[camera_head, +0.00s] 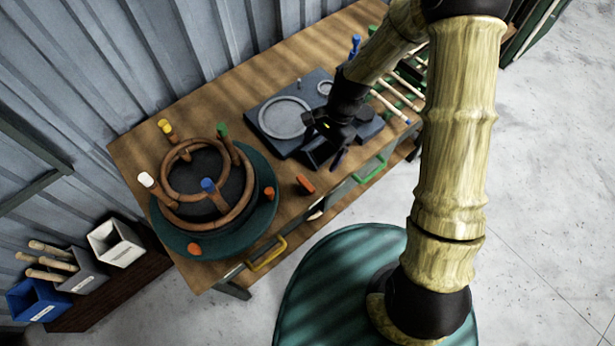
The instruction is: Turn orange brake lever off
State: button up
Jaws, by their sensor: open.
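An orange lever-like piece (305,185) sits on the wooden bench just right of the round turntable, near the bench's front edge. It looks like the brake lever, though its exact position is too small to read. My gripper (324,160) is above the bench, a little up and right of the orange piece and apart from it. Its dark jaws point down toward the bench and are open, with nothing seen between them. The dark green turntable (252,224) carries a ring-shaped rattan frame (240,208) and has orange knobs (194,249) on its rim.
A dark plate with a grey disc (284,118) lies behind my gripper. Yellow (267,254) and green (371,168) handles stick out from the bench front. Bins (117,243) stand at lower left.

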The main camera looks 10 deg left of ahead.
aim_at(306, 183)
jog(key=p+x, duration=0.2)
jog(key=x, duration=1)
jog(key=shift+f, duration=0.2)
jog(key=c, duration=1)
